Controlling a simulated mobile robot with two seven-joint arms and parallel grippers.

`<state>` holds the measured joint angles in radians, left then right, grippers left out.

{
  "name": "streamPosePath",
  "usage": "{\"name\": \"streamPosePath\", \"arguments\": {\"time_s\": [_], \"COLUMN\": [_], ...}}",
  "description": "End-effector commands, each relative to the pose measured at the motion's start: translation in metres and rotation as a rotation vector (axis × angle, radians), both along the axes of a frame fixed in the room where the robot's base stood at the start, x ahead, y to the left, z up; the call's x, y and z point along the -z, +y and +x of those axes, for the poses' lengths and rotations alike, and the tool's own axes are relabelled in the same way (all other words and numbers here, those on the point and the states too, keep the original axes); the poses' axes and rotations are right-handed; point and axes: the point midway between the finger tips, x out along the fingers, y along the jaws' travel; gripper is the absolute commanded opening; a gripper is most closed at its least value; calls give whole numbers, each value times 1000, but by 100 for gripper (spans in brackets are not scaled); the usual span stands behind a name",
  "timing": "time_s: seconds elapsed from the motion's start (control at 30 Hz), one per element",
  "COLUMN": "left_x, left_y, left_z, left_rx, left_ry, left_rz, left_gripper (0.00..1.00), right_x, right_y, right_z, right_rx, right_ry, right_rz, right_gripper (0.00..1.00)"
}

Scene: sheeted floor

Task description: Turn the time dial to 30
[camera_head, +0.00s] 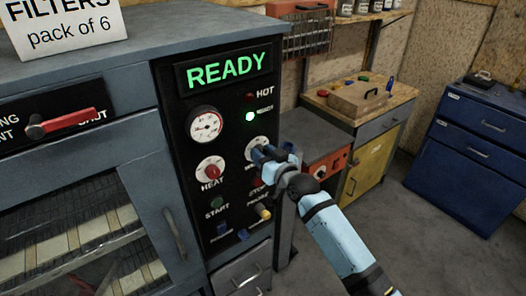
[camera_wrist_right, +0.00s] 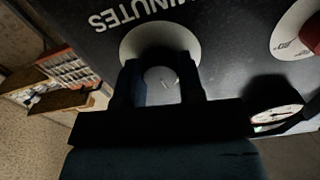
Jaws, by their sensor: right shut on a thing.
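The time dial (camera_head: 252,142) is on the black control panel, to the right of the heat dial. Its white plate (camera_wrist_right: 160,36) shows in the right wrist view beside the upside-down word MINUTES. My right gripper (camera_head: 266,154) is at the dial, and its two dark fingers are shut on the knob. In the right wrist view the grey knob (camera_wrist_right: 160,82) shows between the fingers. The fingers cover much of the dial, so the pointer and the numbers cannot be read. My left gripper is not in view.
The panel's display (camera_head: 226,71) reads READY, with a lit green lamp (camera_head: 250,116). A red-knobbed heat dial (camera_head: 210,168) and a gauge (camera_head: 206,125) are close on the left. Open floor lies to the right.

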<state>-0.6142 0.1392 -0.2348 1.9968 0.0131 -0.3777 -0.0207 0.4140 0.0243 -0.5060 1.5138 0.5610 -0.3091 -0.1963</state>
Motion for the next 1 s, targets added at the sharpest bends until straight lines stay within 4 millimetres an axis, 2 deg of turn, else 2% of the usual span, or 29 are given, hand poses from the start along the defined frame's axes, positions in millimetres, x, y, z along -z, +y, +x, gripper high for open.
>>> {"name": "streamPosePath", "arguments": {"time_s": [0.3,0.77,0.8,0.9,1.0], "left_x": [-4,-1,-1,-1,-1], "left_y": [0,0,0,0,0], "left_z": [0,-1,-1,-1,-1], "left_rx": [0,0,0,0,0], "left_ry": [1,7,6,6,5], "left_rz": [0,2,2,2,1], "left_gripper": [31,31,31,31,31], "right_x": [0,0,0,0,0], "right_y": [0,0,0,0,0], "right_z": [0,0,0,0,0], "right_rx": [0,0,0,0,0], "right_ry": [53,59,59,58,59], "right_rz": [74,82,82,81,81], "right_gripper": [12,12,42,61,61]}}
